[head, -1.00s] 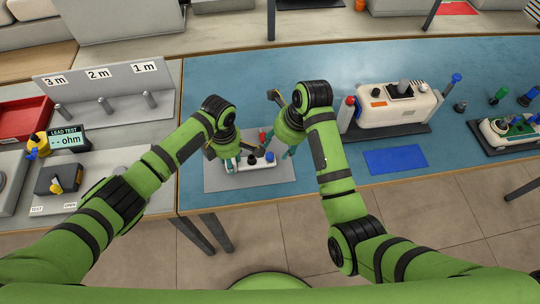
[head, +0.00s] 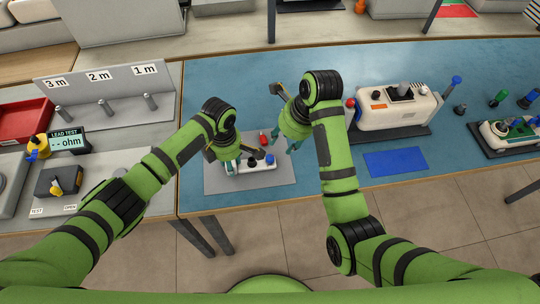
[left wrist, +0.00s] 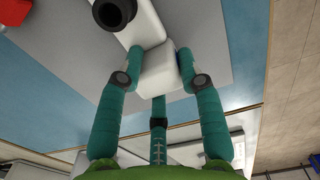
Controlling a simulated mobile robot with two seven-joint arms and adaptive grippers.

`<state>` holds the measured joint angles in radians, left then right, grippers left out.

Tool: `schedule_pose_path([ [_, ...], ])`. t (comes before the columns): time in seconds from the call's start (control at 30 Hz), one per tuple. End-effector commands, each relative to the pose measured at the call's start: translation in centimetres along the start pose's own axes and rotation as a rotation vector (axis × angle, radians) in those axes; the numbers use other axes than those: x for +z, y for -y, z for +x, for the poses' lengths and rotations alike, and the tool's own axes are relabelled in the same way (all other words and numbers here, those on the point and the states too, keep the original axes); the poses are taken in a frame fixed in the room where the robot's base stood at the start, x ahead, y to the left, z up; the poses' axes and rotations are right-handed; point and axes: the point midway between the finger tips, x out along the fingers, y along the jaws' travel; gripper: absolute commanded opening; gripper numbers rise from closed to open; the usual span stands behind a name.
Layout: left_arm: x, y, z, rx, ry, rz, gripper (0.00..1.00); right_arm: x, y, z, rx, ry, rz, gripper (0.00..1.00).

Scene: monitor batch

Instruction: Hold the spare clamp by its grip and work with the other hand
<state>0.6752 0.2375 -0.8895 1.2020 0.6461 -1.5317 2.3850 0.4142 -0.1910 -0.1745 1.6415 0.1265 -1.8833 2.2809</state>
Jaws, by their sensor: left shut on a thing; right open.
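A white piece, which I take to be the spare clamp (head: 262,166), lies on the grey mat (head: 215,182) with a dark knob and a blue knob on it. My left gripper (head: 231,165) is shut on its white block-shaped end, which I take to be the grip (left wrist: 158,72). In the left wrist view the fingers of the left gripper (left wrist: 160,62) sit on both sides of that block, and a black cylinder (left wrist: 112,12) rises from the white body. My right gripper (head: 293,147) is open and empty, right of the clamp and apart from it.
A small red piece (head: 263,138) stands behind the clamp. A white device (head: 395,108) on a dark base stands right, with a blue pad (head: 395,161) in front. Another white device (head: 510,132) is far right. The lead tester (head: 66,140) and red tray (head: 22,120) are left.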

Motion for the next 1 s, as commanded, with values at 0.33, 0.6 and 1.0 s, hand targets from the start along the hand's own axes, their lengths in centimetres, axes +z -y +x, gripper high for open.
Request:
schedule_pose_path([
  [0.33, 0.0, 0.0, 0.0, 0.000, -0.001, 0.000, 0.00, 0.4, 0.2, 1.0, -0.012, -0.002, -0.704, 0.41],
  [0.6, 0.0, 0.0, 0.0, 0.000, -0.001, 0.000, 0.00, 0.6, 0.3, 1.9, -0.018, -0.008, -1.360, 0.41],
  [1.0, 0.0, 0.0, 0.0, 0.000, 0.000, 0.000, 0.00, 0.5, 0.3, 3.5, -0.012, -0.016, -2.320, 0.41],
])
